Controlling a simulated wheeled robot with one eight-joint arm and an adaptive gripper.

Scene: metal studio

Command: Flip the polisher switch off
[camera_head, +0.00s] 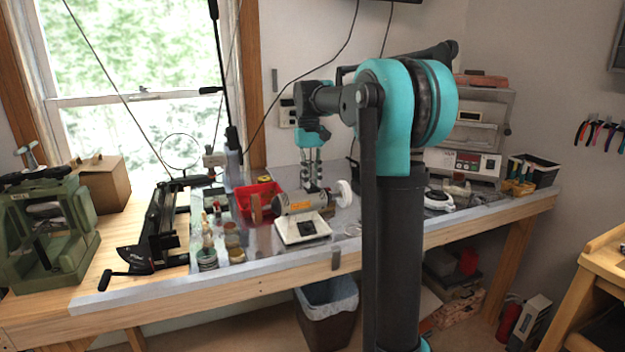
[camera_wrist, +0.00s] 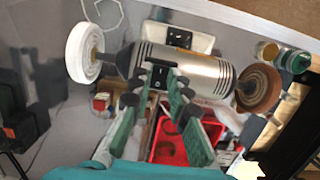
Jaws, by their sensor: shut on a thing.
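The polisher (camera_head: 298,203) stands on the metal-topped bench, with a silver motor body, a white wheel (camera_head: 343,193) and a white base (camera_head: 290,236) with a black panel (camera_head: 307,227). In the wrist view its motor body (camera_wrist: 205,72) lies across the picture, with the white wheel (camera_wrist: 83,53) at left, a brown wheel (camera_wrist: 258,88) at right and the black panel (camera_wrist: 180,38) beyond. My gripper (camera_head: 312,187) points down at the top of the polisher. In the wrist view my gripper (camera_wrist: 160,80) has its green fingers at the motor body, around a small dark part. The exact contact is hidden.
A red bin (camera_head: 262,188) stands close behind the polisher, with small jars (camera_head: 207,258) to its left. A black clamp tool (camera_head: 160,225) and a green press (camera_head: 45,230) stand further left. A white-fronted machine (camera_head: 465,165) is at the back right.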

